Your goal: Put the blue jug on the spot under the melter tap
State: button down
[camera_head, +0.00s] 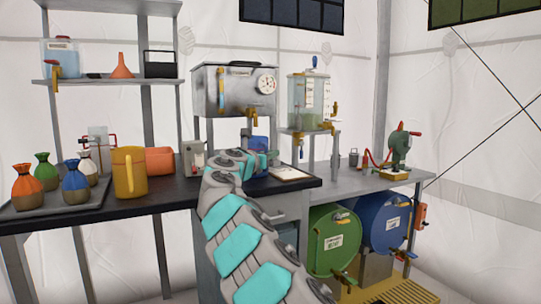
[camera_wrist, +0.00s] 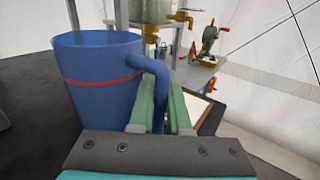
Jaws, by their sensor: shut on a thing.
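The blue jug (camera_head: 261,145) is at the back of the dark counter, partly behind my arm in the head view. In the wrist view the jug (camera_wrist: 98,88) looks upright, with a red line round it. My gripper (camera_wrist: 162,100) is shut on its handle; it also shows in the head view (camera_head: 250,163). The melter appears to be the steel tank (camera_head: 222,92) with a dial, on a stand above the counter. Its yellow tap (camera_head: 247,132) hangs just left of the jug in the head view. The spot below is hidden. I cannot tell whether the jug touches the counter.
A small grey box (camera_head: 194,158) is left of my gripper. A white sheet (camera_head: 291,174) lies right. A clear tank (camera_head: 309,98) stands behind.

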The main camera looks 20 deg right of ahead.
jog(key=c, duration=0.9)
grip_release()
jog(key=shift+f, duration=0.1)
jog(key=shift+s+a, duration=0.15)
jog(key=shift+a, duration=0.15)
jog(key=v, duration=0.9)
jog(key=shift+s+a+b, duration=0.25)
jog(key=shift+s+b, duration=0.05)
jog(key=shift+b, duration=0.1)
jog(key=shift+v, duration=0.8)
